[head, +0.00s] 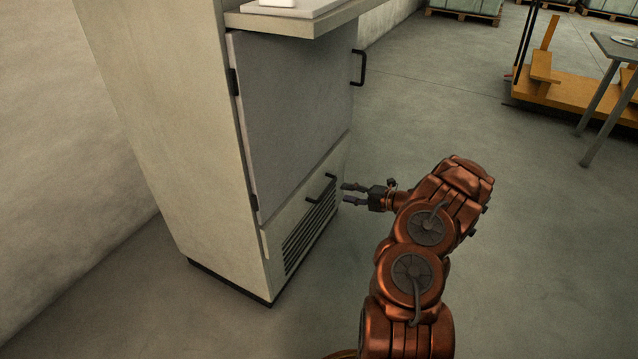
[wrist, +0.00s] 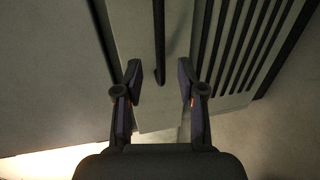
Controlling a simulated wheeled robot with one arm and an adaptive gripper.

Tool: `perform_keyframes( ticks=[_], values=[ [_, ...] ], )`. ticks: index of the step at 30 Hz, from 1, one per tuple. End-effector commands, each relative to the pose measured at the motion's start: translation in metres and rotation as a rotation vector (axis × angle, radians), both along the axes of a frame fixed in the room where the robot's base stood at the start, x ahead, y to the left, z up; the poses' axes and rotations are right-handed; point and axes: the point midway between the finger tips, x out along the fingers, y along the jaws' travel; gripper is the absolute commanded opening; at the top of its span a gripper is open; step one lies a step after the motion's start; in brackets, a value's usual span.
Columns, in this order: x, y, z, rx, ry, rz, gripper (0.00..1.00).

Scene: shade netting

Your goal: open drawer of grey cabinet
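The grey cabinet (head: 215,160) stands against the wall in the head view. Its low drawer (head: 285,222) has a dark bar handle (head: 331,177) and looks closed. In the wrist view the drawer front (wrist: 138,40) fills the upper middle, and the handle (wrist: 159,50) runs down the middle. My gripper (head: 346,193) is just right of the handle in the head view, fingers pointing at it. In the wrist view my gripper (wrist: 159,82) is open, with the handle's lower end lined up between the fingertips. I cannot tell whether a finger touches it.
A grey door (head: 295,105) with its own handle (head: 359,68) is above the drawer. A slatted grille (head: 308,238) is below the drawer handle. A shelf (head: 300,20) juts out on top. The floor right of the cabinet is clear; an orange cart (head: 560,95) stands farther back.

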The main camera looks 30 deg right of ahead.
Motion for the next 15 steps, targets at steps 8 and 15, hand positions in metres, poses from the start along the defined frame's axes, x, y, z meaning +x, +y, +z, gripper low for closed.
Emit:
perform_keyframes(
  ticks=[8, 15],
  values=[
    [0.025, 0.020, -0.010, 0.002, 0.003, 0.011, 0.39],
    [0.053, 0.036, -0.016, 0.001, 0.003, 0.008, 0.39]
  ],
)
